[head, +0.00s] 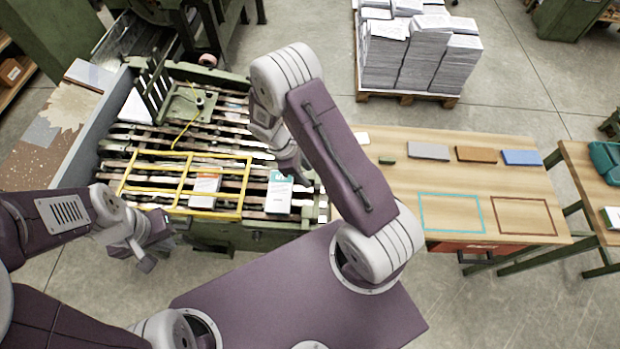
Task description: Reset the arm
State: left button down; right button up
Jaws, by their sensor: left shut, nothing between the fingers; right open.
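My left gripper (148,262) is at the lower left, shut and empty, in front of the green machine's near edge. My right arm reaches up and over, and its gripper (300,180) points down over the right end of the machine's slatted bed (230,150). It is open, close to a white and teal booklet (279,196) on the slats; I cannot tell whether it touches it. Another white and orange booklet (205,188) lies inside the yellow frame (183,207) on the bed.
A wooden table (400,165) at the right bears a grey block (428,151), an orange-brown block (476,155), a blue block (521,157), a teal outline (452,213) and a brown outline (523,216). Paper stacks (420,50) stand on a pallet behind it.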

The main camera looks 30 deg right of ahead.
dwell(0.5)
notch_tip(320, 180, up, 13)
jog(key=w+m+t+y, duration=0.1)
jog(key=m+t, duration=0.1)
jog(key=m, duration=0.1)
jog(key=s+a+r+m+t+y, duration=0.1)
jog(key=s+a+r+m+y, duration=0.1)
jog(key=s+m, duration=0.7)
jog(key=shift+s+a+y, duration=0.5)
jog(key=shift+s+a, duration=0.15)
jog(key=shift+a, duration=0.15)
jog(key=shift+s, duration=0.2)
jog(key=shift+w, duration=0.15)
